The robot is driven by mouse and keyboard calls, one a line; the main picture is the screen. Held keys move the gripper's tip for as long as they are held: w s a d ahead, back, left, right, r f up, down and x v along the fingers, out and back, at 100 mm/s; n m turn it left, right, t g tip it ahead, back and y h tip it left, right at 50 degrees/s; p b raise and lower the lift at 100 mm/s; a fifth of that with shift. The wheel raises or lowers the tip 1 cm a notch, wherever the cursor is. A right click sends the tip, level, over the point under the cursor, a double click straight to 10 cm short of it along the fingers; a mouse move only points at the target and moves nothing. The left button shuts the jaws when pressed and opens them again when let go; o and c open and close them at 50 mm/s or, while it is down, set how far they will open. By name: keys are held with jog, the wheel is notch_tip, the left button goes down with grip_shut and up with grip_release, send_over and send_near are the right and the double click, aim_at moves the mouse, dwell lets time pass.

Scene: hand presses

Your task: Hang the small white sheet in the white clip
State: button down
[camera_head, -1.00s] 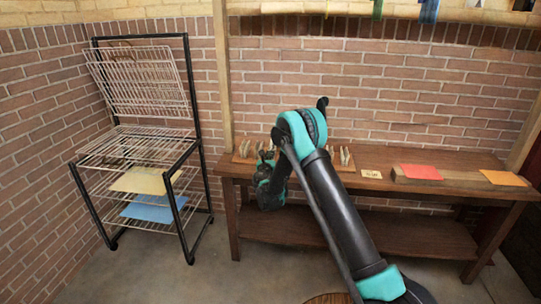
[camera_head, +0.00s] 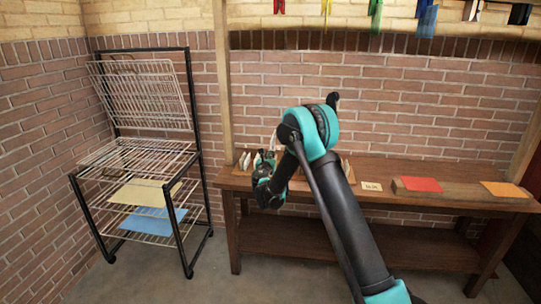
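Several small pale sheets or cards stand upright in a row on the bench; one (camera_head: 245,160) shows left of my gripper and others (camera_head: 347,168) show right of my arm. I cannot tell which is the small white sheet. A white clip (camera_head: 472,9) hangs at the top right, partly cut off by the picture's edge. My gripper (camera_head: 265,158) is at the bench's left end among the standing cards, small and partly hidden by my own wrist. Whether its fingers are open or shut on a card is not clear.
Red, yellow, green, blue (camera_head: 427,19) and black clips hang along the same beam. A red sheet (camera_head: 422,184), an orange sheet (camera_head: 503,189) and a small label (camera_head: 372,186) lie on the wooden bench (camera_head: 440,205). A wire rack (camera_head: 140,155) stands left with yellow and blue sheets.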

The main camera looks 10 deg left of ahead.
jog(key=s, duration=0.6)
dwell(0.6)
jog(key=shift+s, duration=0.1)
jog(key=s+d+r, duration=0.1)
jog(key=d+r, duration=0.1)
jog(key=d, duration=1.4)
jog(key=s+d+r, duration=0.1)
jog(key=d+r, duration=0.2)
jog(key=d, duration=1.4)
jog(key=shift+s+r+y, duration=0.15)
jog(key=shift+s+y, duration=0.1)
jog(key=shift+y, duration=0.05)
